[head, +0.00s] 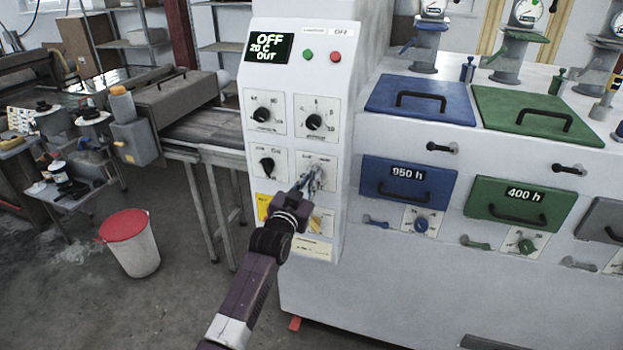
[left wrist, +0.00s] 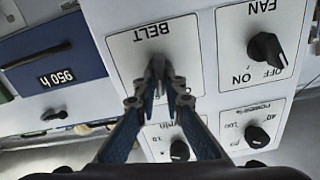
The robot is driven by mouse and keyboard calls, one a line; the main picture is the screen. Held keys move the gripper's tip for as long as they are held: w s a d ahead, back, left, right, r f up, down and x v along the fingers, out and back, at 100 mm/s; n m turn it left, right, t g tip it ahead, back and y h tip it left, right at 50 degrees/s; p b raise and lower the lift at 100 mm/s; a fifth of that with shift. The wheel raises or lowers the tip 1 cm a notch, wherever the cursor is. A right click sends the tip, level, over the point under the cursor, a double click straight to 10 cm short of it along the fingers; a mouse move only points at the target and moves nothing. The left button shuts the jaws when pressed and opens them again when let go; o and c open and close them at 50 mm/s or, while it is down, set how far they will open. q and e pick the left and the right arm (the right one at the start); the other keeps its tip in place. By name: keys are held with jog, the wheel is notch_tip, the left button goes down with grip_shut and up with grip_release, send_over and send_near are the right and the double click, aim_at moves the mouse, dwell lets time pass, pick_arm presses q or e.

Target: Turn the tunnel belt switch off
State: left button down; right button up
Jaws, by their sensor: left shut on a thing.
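The belt switch is a dark knob (left wrist: 158,66) on a white plate marked BELT (left wrist: 124,50); the wrist picture is upside down. In the head view this plate (head: 326,161) is at the lower right of the control cabinet's dials. My left gripper (head: 310,184) reaches up to it from below. In the left wrist view its fingers (left wrist: 161,87) are closed around the knob. The fingers hide most of the knob and the plate's lower labels, so I cannot tell which way the knob points. My right gripper is not in view.
The fan switch (left wrist: 265,49) sits beside the belt plate, with two more dials (head: 262,114) (head: 314,121) above. The cabinet display (head: 269,47) reads OFF, 20 C, OUT. Blue (head: 407,184) and green (head: 518,203) drawers are to the right. A red-lidded bin (head: 131,246) stands left on the floor.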

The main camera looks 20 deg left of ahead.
pick_arm(q)
jog(key=n, duration=0.4)
jog(key=shift+n, duration=0.3)
jog(key=shift+a+n, duration=0.15)
jog(key=shift+n, duration=1.55)
jog(key=c, duration=2)
grip_release()
jog(key=s, duration=1.2)
jog(key=shift+a, duration=0.2)
jog(key=shift+f, duration=0.1)
